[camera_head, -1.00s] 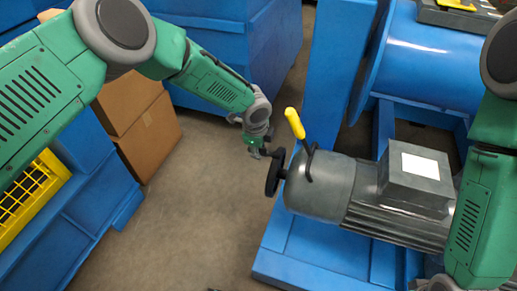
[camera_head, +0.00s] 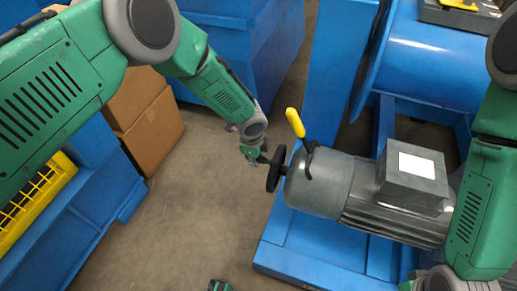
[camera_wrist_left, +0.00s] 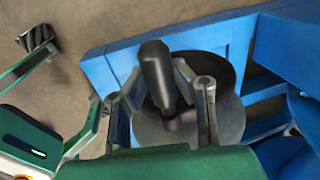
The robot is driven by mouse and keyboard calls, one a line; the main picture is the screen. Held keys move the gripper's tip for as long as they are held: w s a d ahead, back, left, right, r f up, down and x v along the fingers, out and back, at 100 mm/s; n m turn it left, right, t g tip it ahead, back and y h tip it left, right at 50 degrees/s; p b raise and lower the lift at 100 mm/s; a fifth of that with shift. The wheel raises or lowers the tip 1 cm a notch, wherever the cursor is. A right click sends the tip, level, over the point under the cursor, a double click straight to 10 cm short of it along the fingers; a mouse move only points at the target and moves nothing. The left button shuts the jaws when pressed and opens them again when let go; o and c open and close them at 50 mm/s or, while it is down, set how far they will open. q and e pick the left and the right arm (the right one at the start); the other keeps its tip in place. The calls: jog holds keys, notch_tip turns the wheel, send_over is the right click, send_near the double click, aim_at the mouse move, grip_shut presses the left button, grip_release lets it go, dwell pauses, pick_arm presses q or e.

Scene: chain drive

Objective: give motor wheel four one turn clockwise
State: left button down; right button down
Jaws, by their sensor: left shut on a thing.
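A dark handwheel (camera_head: 274,169) sits on the left end of a grey motor (camera_head: 322,184). My left gripper (camera_head: 259,158) is at the wheel's left side. In the left wrist view my left gripper (camera_wrist_left: 165,95) has its fingers on either side of the wheel's black crank handle (camera_wrist_left: 156,72) and is shut on it. The wheel disc (camera_wrist_left: 230,121) lies behind the handle. A green and dark part of my right gripper (camera_head: 220,286) shows at the bottom edge of the head view. Most of it is cut off there. No wheel number is readable.
A yellow-handled lever (camera_head: 295,123) rises just right of the wheel. The motor stands on a blue base (camera_head: 300,262). Cardboard boxes (camera_head: 153,130) and a yellow grid crate (camera_head: 35,200) are at the left. The floor (camera_head: 190,220) left of the wheel is clear.

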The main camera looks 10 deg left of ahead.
pick_arm(q)
jog(key=shift+s+a+f, duration=0.2)
jog(key=shift+s+f, duration=0.1)
jog(key=shift+s, duration=0.2)
jog(key=shift+s+a+f, duration=0.2)
jog(key=shift+s+f, duration=0.05)
jog(key=shift+s, duration=0.3)
jog(key=c, duration=1.3)
grip_release()
jog(key=shift+c, duration=0.2)
jog(key=shift+d+r, duration=0.1)
notch_tip(320, 180, up, 12)
jog(key=s, duration=0.2)
jog(key=shift+a+f, duration=0.2)
jog(key=shift+a, duration=0.05)
